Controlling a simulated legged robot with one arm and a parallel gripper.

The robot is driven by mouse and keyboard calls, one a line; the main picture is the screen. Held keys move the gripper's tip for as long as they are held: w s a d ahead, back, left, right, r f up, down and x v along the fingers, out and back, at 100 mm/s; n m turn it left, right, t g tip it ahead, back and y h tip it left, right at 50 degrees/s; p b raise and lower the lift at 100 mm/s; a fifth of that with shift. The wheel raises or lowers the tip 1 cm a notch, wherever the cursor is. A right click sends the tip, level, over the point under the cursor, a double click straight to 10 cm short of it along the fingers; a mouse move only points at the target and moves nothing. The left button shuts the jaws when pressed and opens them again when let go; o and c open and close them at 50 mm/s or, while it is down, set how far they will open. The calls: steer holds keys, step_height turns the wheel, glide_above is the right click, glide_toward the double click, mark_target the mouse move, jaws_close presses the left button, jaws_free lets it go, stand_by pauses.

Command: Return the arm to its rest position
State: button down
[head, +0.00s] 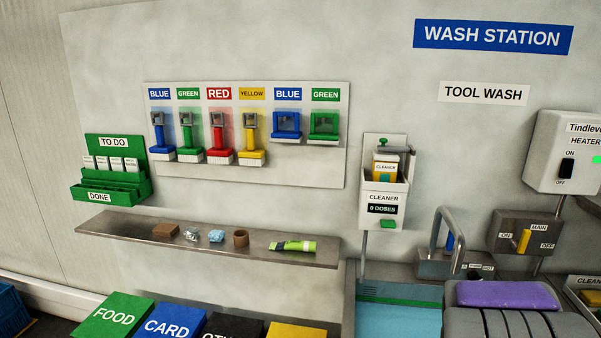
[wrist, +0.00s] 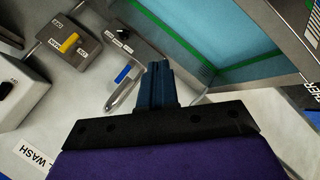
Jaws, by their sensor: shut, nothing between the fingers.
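My gripper (wrist: 158,66) shows in the wrist view as dark blue-black fingers closed together, with nothing between them. Behind the fingers are a black bolted bar and a purple part of my wrist. In the wrist view the fingers point toward the wall side of the sink, close to the tap in the picture. In the head view, a purple part and grey ribbed parts at the lower right look like my folded arm. My fingers cannot be made out there.
The sink (head: 398,318) is beside the arm, with a metal tap (head: 446,236) and main valve (head: 522,242) behind. The heater (head: 566,150) hangs at right. A shelf (head: 120,226) holds small items. Labelled bins (head: 112,315) stand below; a cleaner dispenser (head: 384,190) is on the wall.

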steer(key=s+a+r+m+g+y, duration=0.1)
steer(key=s+a+g, duration=0.3)
steer(key=s+a, duration=0.9)
steer(key=s+a+r+m+g+y, duration=0.1)
steer(key=s+a+m+g+y, duration=0.3)
steer(key=s+a, duration=0.9)
steer(key=s+g, duration=0.1)
steer(key=s, duration=0.4)
steer(key=shift+s+a+r+g+y, duration=0.2)
steer(key=shift+s+r+g+y, duration=0.05)
steer(key=shift+r+g+y, duration=0.05)
